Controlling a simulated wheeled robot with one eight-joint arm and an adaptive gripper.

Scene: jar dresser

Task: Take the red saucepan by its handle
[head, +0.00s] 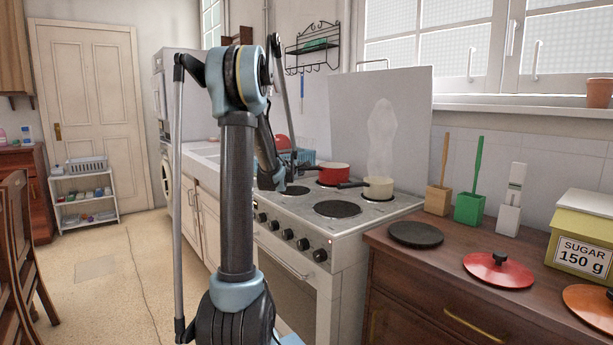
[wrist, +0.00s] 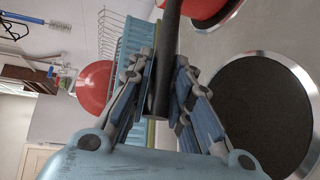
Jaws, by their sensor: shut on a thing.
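The red saucepan (head: 335,174) stands on a rear burner of the white stove, its dark handle (head: 305,168) pointing left. In the wrist view a slice of the red pan (wrist: 203,8) shows at the top, and its dark handle (wrist: 171,25) runs down between my fingers. My gripper (wrist: 161,78) is shut on the handle, one finger on each side. In the head view my arm hides most of the gripper.
A cream saucepan (head: 378,187) stands close beside the red one. A dark hotplate (wrist: 258,115) lies to the right of my fingers. A blue dish rack (wrist: 130,45) and a red round item (wrist: 94,88) are on the left. The front hotplate (head: 337,209) is bare.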

